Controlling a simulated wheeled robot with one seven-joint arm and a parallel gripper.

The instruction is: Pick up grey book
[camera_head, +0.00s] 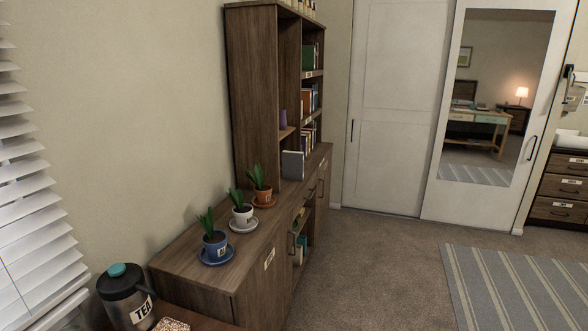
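A grey book (292,165) stands upright on top of the long brown wooden cabinet (190,262), close to the front of the tall bookshelf part. Its face is plain grey, and a pale edge shows. Behind it, a purple object (283,119) sits on a shelf. I cannot make out my gripper in this view, so its distance from the book and its state are not shown.
Three potted plants, blue (215,243), white (243,215) and terracotta (262,193), stand in a row on saucers before the book. A tea canister (128,297) is at lower left. Carpet (375,270) right of the cabinet is clear. A black-and-white object (573,92) at right is unclear.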

